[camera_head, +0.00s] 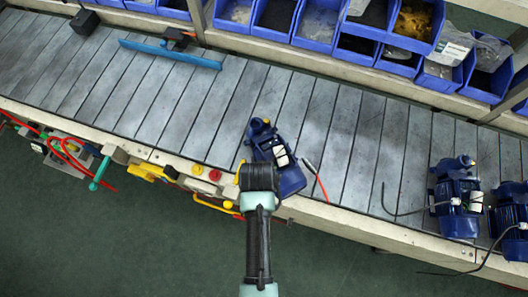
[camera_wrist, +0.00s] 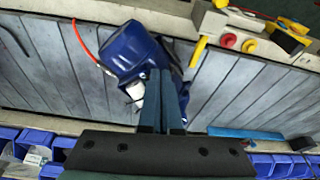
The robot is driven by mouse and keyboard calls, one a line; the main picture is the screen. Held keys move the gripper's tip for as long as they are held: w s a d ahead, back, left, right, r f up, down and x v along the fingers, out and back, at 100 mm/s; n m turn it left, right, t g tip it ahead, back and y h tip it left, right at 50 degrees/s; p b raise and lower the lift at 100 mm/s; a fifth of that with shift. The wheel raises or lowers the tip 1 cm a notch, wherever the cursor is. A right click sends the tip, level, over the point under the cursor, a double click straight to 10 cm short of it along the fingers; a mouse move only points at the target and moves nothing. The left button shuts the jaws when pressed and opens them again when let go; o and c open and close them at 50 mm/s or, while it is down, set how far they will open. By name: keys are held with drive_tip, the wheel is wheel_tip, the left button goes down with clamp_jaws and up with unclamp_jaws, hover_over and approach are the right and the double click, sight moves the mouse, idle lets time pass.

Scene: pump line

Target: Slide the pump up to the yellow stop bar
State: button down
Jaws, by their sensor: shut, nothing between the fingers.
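The pump (camera_head: 283,176) is dark blue with a white box on top. It stands on the grey slatted conveyor, near its front edge. It also shows in the wrist view (camera_wrist: 127,50), partly hidden behind my fingers. My gripper (camera_head: 258,178) is over the pump's near left side in the head view. Its fingers (camera_wrist: 172,78) are together and empty, overlapping the pump in the wrist view; whether they touch it I cannot tell. The bar across the conveyor at the upper left (camera_head: 170,53) is blue, not yellow, well apart from the pump. It shows in the wrist view too (camera_wrist: 245,133).
Two more blue pumps (camera_head: 455,205) (camera_head: 512,218) stand at the right with loose cables. A red-tipped cable (camera_head: 318,182) lies beside the pump. Blue bins (camera_head: 310,25) line the far side. Buttons and yellow parts (camera_head: 215,176) line the front edge. Slats between pump and bar are clear.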

wheel_tip(320, 180, down, 16)
drive_tip(key=b, duration=1.3)
drive_tip(key=shift+f, duration=0.15)
drive_tip(key=shift+w, duration=0.15)
idle(1.2)
drive_tip(key=shift+w+d+r+b, duration=0.1)
drive_tip(key=shift+w+d+b, duration=0.25)
drive_tip(key=shift+w, duration=0.55)
drive_tip(key=shift+w+d+r+b, duration=0.1)
drive_tip(key=shift+w+b, duration=0.4)
drive_tip(key=shift+w, duration=0.45)
drive_tip(key=shift+w+d+r+b, duration=0.1)
drive_tip(key=shift+w+d+b, duration=0.25)
drive_tip(key=shift+w, duration=0.55)
drive_tip(key=shift+a, duration=0.1)
drive_tip(key=shift+w, duration=0.15)
drive_tip(key=shift+w+f+b, duration=0.1)
drive_tip(key=shift+w+b, duration=0.3)
drive_tip(key=shift+w, duration=0.15)
drive_tip(key=shift+s+a+f+p, duration=0.15)
drive_tip(key=shift+s+p, duration=0.45)
drive_tip(key=shift+s, duration=0.3)
drive_tip(key=shift+s+a+r+p, duration=0.15)
drive_tip(key=shift+s+p, duration=0.4)
drive_tip(key=shift+s, duration=0.3)
wheel_tip(320, 180, up, 14)
drive_tip(key=p, duration=1.3)
drive_tip(key=shift+f+p, duration=0.15)
drive_tip(key=shift+p, duration=0.15)
